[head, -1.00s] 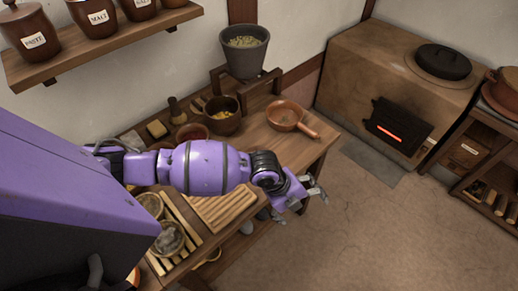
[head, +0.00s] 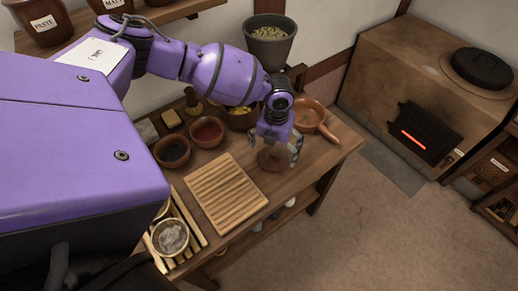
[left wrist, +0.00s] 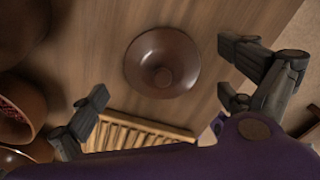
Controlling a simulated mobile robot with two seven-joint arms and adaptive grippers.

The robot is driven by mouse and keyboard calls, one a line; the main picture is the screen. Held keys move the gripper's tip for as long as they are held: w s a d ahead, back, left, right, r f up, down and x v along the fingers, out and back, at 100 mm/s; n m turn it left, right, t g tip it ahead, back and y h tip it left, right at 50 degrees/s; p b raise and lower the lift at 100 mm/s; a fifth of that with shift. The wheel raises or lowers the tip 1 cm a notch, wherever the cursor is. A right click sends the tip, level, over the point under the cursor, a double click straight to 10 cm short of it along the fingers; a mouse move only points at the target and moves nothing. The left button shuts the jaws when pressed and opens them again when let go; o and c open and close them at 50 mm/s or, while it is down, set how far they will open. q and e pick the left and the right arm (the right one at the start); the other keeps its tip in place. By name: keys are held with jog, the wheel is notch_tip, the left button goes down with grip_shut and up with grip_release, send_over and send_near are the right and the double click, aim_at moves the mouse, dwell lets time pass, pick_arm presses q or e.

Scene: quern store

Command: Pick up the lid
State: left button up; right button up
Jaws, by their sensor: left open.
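A round brown lid (left wrist: 162,62) with a small knob at its centre lies on the wooden table, seen from above in the left wrist view. In the head view the lid (head: 273,160) is partly covered by my left gripper (head: 279,147). This gripper points down over the lid. In the left wrist view its fingers (left wrist: 165,88) are spread wide, one to each side of the lid and apart from it, with nothing between them. My right gripper is in neither view.
A ribbed wooden board (head: 226,193) lies close to the lid. Bowls of red (head: 207,131) and dark (head: 173,150) contents stand left. A terracotta pan (head: 309,117) stands behind to the right. Bare tabletop (head: 335,150) lies right of the lid.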

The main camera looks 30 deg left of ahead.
pick_arm(q)
notch_tip(320, 180, down, 2)
jog(key=shift+f, duration=0.2)
jog(key=shift+w+r, duration=0.1)
jog(key=c, duration=1.6)
